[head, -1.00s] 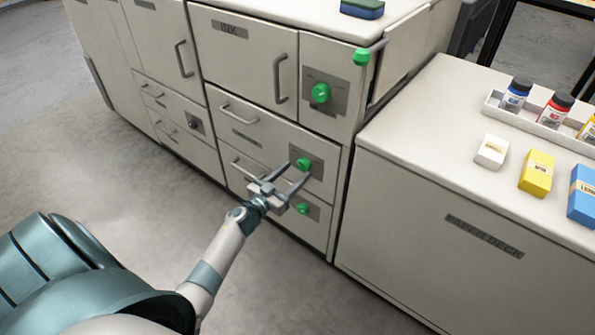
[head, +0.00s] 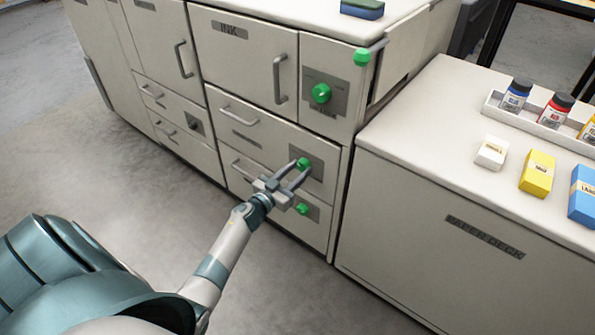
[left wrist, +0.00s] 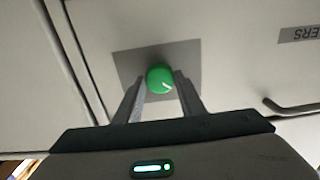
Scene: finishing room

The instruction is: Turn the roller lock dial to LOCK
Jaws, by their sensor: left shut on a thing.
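A green dial (head: 303,164) sits on a grey plate on the front of the cabinet's middle drawer. My left gripper (head: 297,170) reaches up to it from below left, its two fingers on either side of the dial. The lettering around this dial is too small or hidden to read. My right gripper is not in view.
Other green dials sit above (head: 320,93) and below (head: 302,208) on the same cabinet. Bar handles (head: 280,79) stick out from its doors and drawers. The paper deck cabinet (head: 470,270) stands close on the right. The floor at left is clear.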

